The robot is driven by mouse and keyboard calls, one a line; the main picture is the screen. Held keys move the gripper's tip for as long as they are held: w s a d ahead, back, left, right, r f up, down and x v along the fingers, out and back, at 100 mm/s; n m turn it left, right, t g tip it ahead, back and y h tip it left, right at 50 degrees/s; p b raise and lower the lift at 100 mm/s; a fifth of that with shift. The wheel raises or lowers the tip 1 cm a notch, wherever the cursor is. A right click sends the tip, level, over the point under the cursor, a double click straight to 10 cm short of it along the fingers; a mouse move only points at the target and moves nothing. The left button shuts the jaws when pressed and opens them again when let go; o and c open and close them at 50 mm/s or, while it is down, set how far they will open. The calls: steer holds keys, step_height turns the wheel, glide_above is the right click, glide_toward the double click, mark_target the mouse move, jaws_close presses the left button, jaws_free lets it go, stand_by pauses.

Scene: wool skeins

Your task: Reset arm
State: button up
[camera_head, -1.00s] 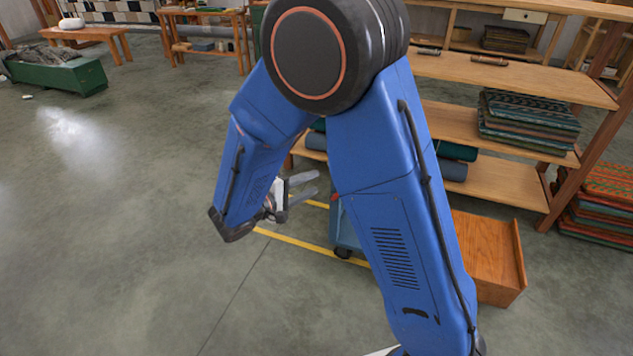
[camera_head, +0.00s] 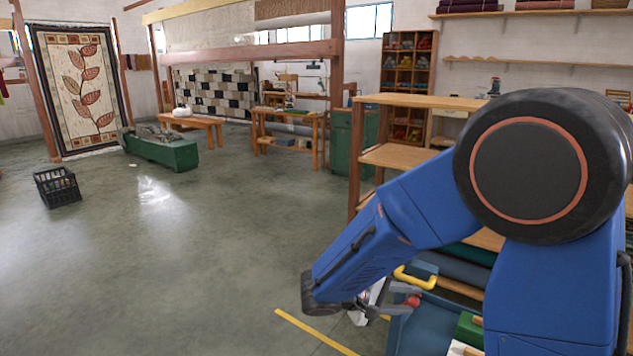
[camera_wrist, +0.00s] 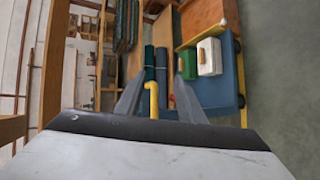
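My blue arm folds down at the right of the head view. My gripper (camera_head: 408,299) hangs at its end, beside a blue cart (camera_head: 412,331) with a yellow handle (camera_head: 415,278). In the wrist view, the two grey fingers of my gripper (camera_wrist: 158,92) stand apart with nothing held between them. The yellow handle (camera_wrist: 153,100) shows beyond and between the fingers, and I cannot tell how near it is. A small red thing shows behind the fingertips in the head view; I cannot tell what it is.
The cart bed carries a green box (camera_wrist: 187,65) and a white box (camera_wrist: 209,57). A wooden shelf unit (camera_head: 392,156) stands behind my arm. A black crate (camera_head: 57,187) and a green trough (camera_head: 165,152) stand far left. The floor (camera_head: 190,265) left of my arm is clear.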

steer(key=s+d+r+m+g+y, duration=0.2)
steer(key=s+d+y, duration=0.15)
steer(key=s, duration=0.25)
steer(key=s+d+r+m+g+y, duration=0.1)
steer(key=s+d+g+y, duration=0.1)
steer(key=s+d, duration=0.35)
steer(key=s+a+r+m+t+y, duration=0.1)
steer(key=s+r+t+y, duration=0.1)
steer(key=s, duration=0.4)
steer(key=s+a+r+m+t+y, duration=0.1)
steer(key=s+a+r+t+y, duration=0.1)
steer(key=s+y, duration=0.3)
steer(key=shift+s+a+r, duration=0.2)
steer(key=shift+s+r, duration=0.35)
stand_by(0.8)
